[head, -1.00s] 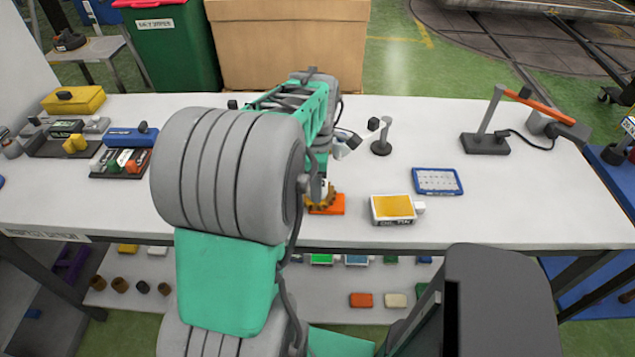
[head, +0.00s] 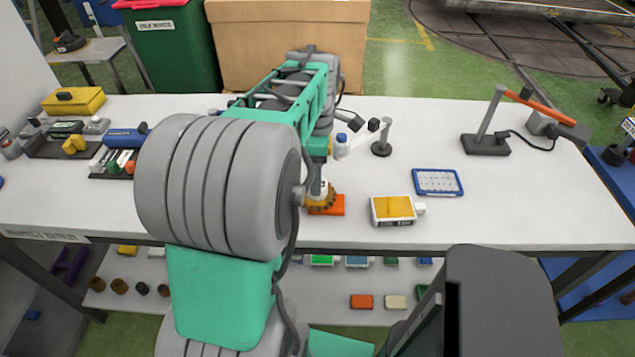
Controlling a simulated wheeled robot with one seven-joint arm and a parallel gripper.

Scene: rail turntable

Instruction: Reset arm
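My arm reaches over the white workbench (head: 520,215), and its large grey joint and green links fill the left middle of the head view. My gripper is mostly or wholly hidden behind these links, so I cannot tell whether its fingers are open or shut, or whether it holds anything. Below the forearm, an orange-brown toothed part (head: 319,206) sits at an orange block (head: 337,207) near the bench's front edge. A small white piece (head: 321,187) shows just above the toothed part, partly covered by my arm.
A white bottle with a blue cap (head: 341,148) and a small grey stand (head: 382,140) are right of the forearm. A yellow-topped box (head: 393,209), a blue-framed panel (head: 437,182) and an orange-armed stand (head: 486,143) lie further right. The yellow case (head: 73,101) is far left.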

